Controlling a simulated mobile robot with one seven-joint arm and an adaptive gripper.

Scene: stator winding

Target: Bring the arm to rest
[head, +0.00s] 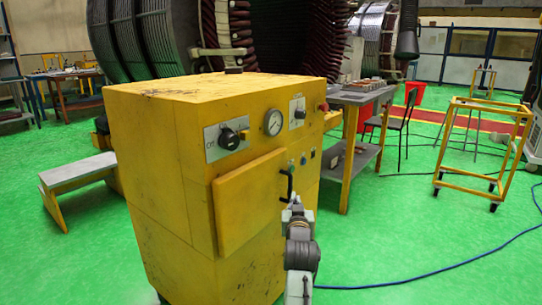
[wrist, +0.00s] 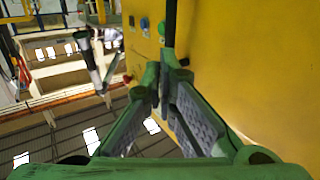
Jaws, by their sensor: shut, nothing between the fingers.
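My arm (head: 301,252) rises from the bottom of the head view, in front of the right part of a yellow cabinet (head: 160,160). My gripper (wrist: 163,82) shows in the wrist view with its green fingers meeting at the tips and nothing between them. In the head view its fingers are hard to make out near the cabinet's black door handle (head: 288,184). A dark upright bar (wrist: 170,22), probably that handle, shows just beyond the fingertips; I cannot tell whether they touch. The yellow door panel (head: 248,205) stands proud of the cabinet front; I cannot tell whether it is fully closed.
The cabinet front carries a dark knob (head: 229,138), a round gauge (head: 273,122) and small buttons. A grey workbench (head: 350,98), a chair and a yellow frame cart (head: 487,148) stand at right. A blue cable (head: 440,270) crosses the open green floor.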

